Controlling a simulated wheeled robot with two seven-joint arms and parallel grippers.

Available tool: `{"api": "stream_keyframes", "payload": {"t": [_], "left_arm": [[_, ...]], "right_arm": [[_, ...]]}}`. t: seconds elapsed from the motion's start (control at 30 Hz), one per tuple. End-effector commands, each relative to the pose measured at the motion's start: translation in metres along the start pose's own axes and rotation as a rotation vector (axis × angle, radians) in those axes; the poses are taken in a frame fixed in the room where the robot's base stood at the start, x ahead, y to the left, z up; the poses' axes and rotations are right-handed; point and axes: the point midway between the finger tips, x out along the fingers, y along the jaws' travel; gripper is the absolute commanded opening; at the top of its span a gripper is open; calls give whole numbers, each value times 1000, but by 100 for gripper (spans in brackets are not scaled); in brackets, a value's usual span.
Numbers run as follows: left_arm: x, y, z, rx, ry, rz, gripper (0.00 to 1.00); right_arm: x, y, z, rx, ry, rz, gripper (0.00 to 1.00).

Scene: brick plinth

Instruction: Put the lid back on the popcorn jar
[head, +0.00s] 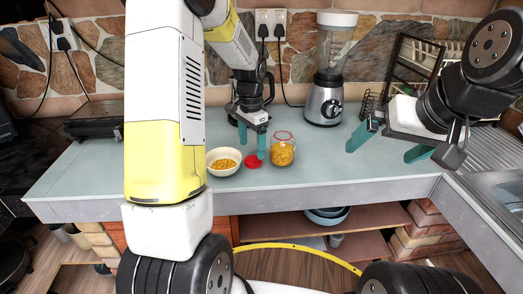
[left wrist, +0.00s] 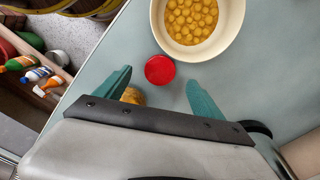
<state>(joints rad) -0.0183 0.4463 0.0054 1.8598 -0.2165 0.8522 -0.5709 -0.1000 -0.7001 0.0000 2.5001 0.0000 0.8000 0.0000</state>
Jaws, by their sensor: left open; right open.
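The red round lid (head: 253,162) lies flat on the counter between the bowl and the popcorn jar; it also shows in the left wrist view (left wrist: 160,70). The popcorn jar (head: 283,152), clear with yellow contents and a reddish rim, stands upright just right of the lid. In the left wrist view only a yellowish bit of it (left wrist: 133,96) shows beside a finger. My left gripper (head: 252,149) points down above the lid, open and empty, its teal fingers spread either side of it. My right gripper (head: 383,151) is open and empty, well right of the jar.
A white bowl (head: 224,173) of yellow pieces stands close left of the lid. A blender (head: 323,105) stands behind, a dish rack (head: 405,70) at the back right, and a sink (head: 500,165) at the right. The counter (head: 310,175) in front of the jar is clear.

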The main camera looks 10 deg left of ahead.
Motion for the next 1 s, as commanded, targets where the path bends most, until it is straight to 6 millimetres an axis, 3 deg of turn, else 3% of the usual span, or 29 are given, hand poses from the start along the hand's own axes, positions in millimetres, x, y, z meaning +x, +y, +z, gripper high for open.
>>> {"api": "stream_keyframes", "payload": {"t": [0.27,0.63,1.0], "left_arm": [[2,0,0,-1,0,0,78],[49,-1,-4,-2,-1,1,78],[52,-1,-5,-1,1,-1,78]], "right_arm": [[0,0,0,0,0,0,100],[0,0,0,0,0,0,100],[0,0,0,0,0,0,100]]}}
